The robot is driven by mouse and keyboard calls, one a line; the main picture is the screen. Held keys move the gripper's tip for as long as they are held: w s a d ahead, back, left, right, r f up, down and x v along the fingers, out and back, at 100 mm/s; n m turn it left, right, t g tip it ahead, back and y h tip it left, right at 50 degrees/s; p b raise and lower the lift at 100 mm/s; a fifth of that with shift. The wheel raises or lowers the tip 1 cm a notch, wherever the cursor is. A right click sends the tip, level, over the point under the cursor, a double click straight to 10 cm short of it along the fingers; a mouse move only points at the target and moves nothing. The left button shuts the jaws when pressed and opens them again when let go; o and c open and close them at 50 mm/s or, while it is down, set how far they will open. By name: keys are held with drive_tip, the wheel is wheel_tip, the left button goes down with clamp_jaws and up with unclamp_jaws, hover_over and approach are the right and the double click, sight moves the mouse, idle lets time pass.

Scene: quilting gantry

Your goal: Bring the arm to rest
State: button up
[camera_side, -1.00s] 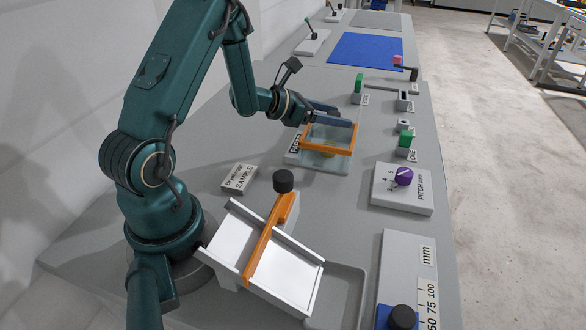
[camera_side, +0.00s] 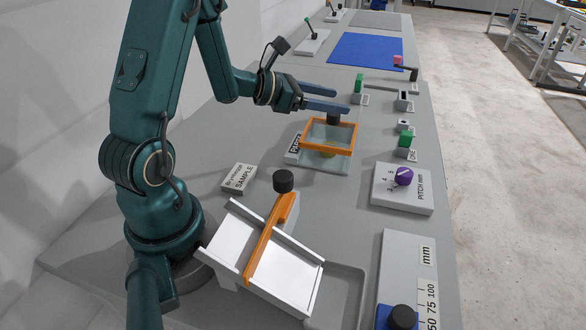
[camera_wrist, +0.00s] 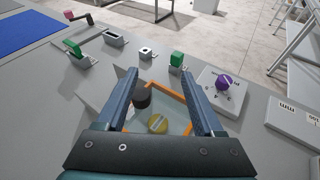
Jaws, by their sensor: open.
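My gripper (camera_side: 330,98) is in the air just above and behind the orange-framed clear box (camera_side: 341,151), its two blue-grey fingers apart and nothing between them. A black knob (camera_side: 334,118) stands at the far edge of that box, just below the fingers. In the wrist view the open fingers (camera_wrist: 166,98) reach over the box, with the black knob (camera_wrist: 141,98) and a yellow round piece (camera_wrist: 157,124) seen between them. A small label, partly hidden, lies at the box's left side.
A white sloped tray with an orange bar (camera_side: 270,240) and black knob stands in front. The SAMPLE block (camera_side: 239,178) lies left of it. Green switches (camera_side: 405,139), a purple PITCH dial (camera_side: 404,176) and a mm scale (camera_side: 427,290) line the right. A blue mat (camera_side: 366,52) lies farther back.

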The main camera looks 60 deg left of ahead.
drive_tip(key=s+d+r+m+g+h, duration=0.35)
drive_tip(key=d+r+m, duration=0.35)
drive_tip(key=d, duration=0.4)
drive_tip(key=s+d+r+m+g+h, duration=0.25)
drive_tip(key=d+r+m+h, duration=0.2)
drive_tip(key=d+m, duration=0.5)
drive_tip(key=s+d+f+m+g+y, duration=0.2)
drive_tip(key=s+m, duration=0.4)
drive_tip(key=s+d+f+m+g+y, duration=0.2)
drive_tip(key=s+m, duration=0.4)
drive_tip(key=s, duration=0.1)
drive_tip(key=a+f+m+y, duration=0.1)
drive_tip(key=a+m+y, duration=0.1)
drive_tip(key=a+y, duration=0.1)
drive_tip(key=s+a+f+m+t+y, duration=0.1)
drive_tip(key=a+f+m+y, duration=0.1)
drive_tip(key=a, duration=0.4)
drive_tip(key=shift+s+f+t+y, duration=0.15)
drive_tip(key=shift+f+t+y, duration=0.15)
drive_tip(key=shift+y, duration=0.4)
drive_tip(key=shift+m, duration=0.25)
